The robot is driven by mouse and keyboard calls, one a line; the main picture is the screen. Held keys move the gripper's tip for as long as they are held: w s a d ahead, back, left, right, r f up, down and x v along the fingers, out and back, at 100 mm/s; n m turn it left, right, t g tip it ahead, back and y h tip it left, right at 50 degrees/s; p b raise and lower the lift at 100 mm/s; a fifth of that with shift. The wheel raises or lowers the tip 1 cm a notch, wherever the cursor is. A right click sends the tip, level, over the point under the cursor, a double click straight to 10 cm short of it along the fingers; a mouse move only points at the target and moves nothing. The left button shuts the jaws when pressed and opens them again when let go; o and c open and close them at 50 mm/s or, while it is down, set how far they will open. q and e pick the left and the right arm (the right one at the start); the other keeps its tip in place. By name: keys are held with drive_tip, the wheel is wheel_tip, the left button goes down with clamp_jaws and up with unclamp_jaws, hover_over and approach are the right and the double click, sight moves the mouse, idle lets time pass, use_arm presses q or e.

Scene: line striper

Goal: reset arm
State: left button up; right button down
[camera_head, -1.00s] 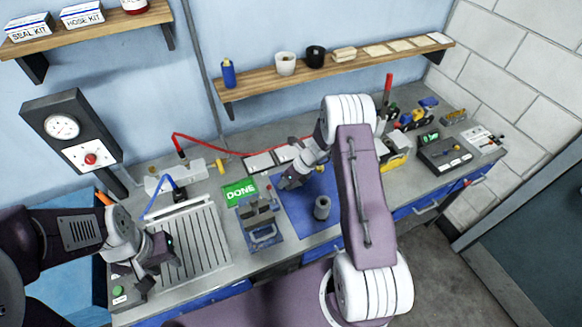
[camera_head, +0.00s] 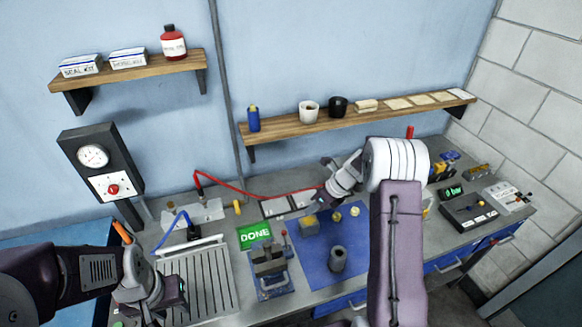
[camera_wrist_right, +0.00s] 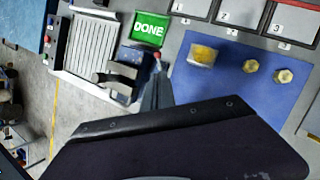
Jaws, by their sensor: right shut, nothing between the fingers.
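My right gripper (camera_head: 321,203) is shut and empty, above the back of the blue mat (camera_head: 312,266). In the right wrist view its closed fingers (camera_wrist_right: 158,92) point towards the green DONE sign (camera_wrist_right: 149,29), which also shows in the head view (camera_head: 254,235). My left gripper (camera_head: 168,306) hangs over the ribbed tray (camera_head: 200,280) at the lower left; its fingers look apart with nothing between them. A brass-coloured block (camera_head: 310,224) and two small brass fittings (camera_head: 345,213) lie on the mat. A grey cylinder (camera_head: 337,259) stands nearer the front.
A clamp fixture (camera_head: 270,270) stands left of the mat. A red hose (camera_head: 255,194) runs along the back of the bench. A gauge stand (camera_head: 100,165) is at the left. Wall shelves (camera_head: 360,120) hold cups and a bottle. My right forearm hides part of the bench.

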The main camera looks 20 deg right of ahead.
drive_tip(key=a+f+n+b, duration=0.2)
drive_tip(key=a+b, duration=0.5)
drive_tip(key=b, duration=0.2)
drive_tip(key=s+a+f+n+g+h+b, duration=0.1)
drive_tip(key=s+a+f+n+b, duration=0.15)
drive_tip(key=s+n, duration=0.2)
drive_tip(key=s+a+f+n+h+b, duration=0.1)
drive_tip(key=s+f+n+b, duration=0.25)
drive_tip(key=s, duration=0.25)
drive_tip(key=s+d+f+n+h, duration=0.1)
drive_tip(key=s+d+f+n, duration=0.1)
drive_tip(key=s+n, duration=0.3)
drive_tip(key=s+d+f+n+h+b, duration=0.1)
drive_tip(key=s+n, duration=0.5)
drive_tip(key=n, duration=0.8)
drive_tip(key=shift+s+d+f+n+g, duration=0.3)
drive_tip(key=shift+d+f+g, duration=0.1)
drive_tip(key=shift+d, duration=0.3)
